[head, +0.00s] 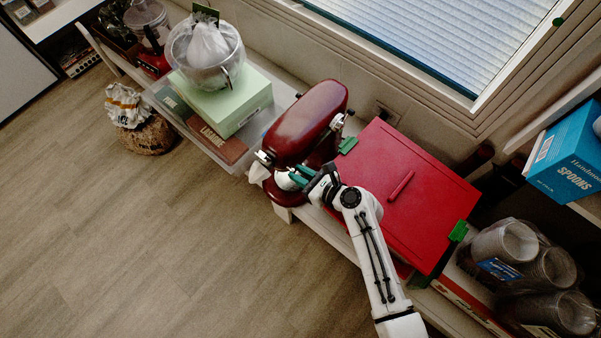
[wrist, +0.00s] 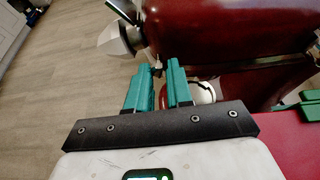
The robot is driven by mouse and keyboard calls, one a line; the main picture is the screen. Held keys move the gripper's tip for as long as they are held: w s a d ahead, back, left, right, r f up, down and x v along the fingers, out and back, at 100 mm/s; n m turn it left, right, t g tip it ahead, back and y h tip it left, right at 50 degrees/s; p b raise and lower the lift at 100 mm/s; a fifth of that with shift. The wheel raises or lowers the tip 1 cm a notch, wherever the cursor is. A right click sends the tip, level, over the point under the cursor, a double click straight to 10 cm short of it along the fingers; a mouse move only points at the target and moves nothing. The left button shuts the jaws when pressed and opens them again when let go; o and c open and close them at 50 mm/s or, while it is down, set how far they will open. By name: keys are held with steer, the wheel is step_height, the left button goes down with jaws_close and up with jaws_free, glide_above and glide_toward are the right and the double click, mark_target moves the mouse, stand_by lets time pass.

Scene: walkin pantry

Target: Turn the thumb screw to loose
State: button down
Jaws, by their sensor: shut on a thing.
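A dark red stand mixer (head: 308,118) stands on the low shelf under the window. It fills the upper right of the wrist view (wrist: 230,30). My gripper (head: 294,175) is at the near side of the mixer, below its head. In the wrist view, its teal fingers (wrist: 159,74) have a narrow gap between their tips. A small dark thumb screw (wrist: 157,68) shows at the fingertips, and the gripper is shut on it. The fingers hide most of the screw, so its turn angle cannot be seen. In the head view the gripper covers it.
A red box (head: 420,190) with green clips stands right of the mixer, close to my arm. A pale green box (head: 228,98) with a bagged bowl is on the left.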

steer(key=shift+n+h, duration=0.3)
steer(key=n+t+b, duration=0.2)
steer(key=n+b, duration=0.3)
steer(key=b, duration=0.3)
steer(key=f+n+t+b, duration=0.1)
steer(key=n+t+b, duration=0.2)
steer(key=n+b, duration=0.3)
steer(key=s+f+n+t+b, duration=0.1)
steer(key=n+t+b, duration=0.2)
steer(key=b, duration=0.7)
steer(key=shift+a+n+b, duration=0.2)
steer(key=shift+n, duration=0.5)
steer(key=shift+a+n+b, duration=0.2)
steer(key=shift+n, duration=0.5)
steer(key=shift+r, duration=0.1)
steer(key=c, duration=1)
jaws_free()
steer(key=shift+s, duration=0.1)
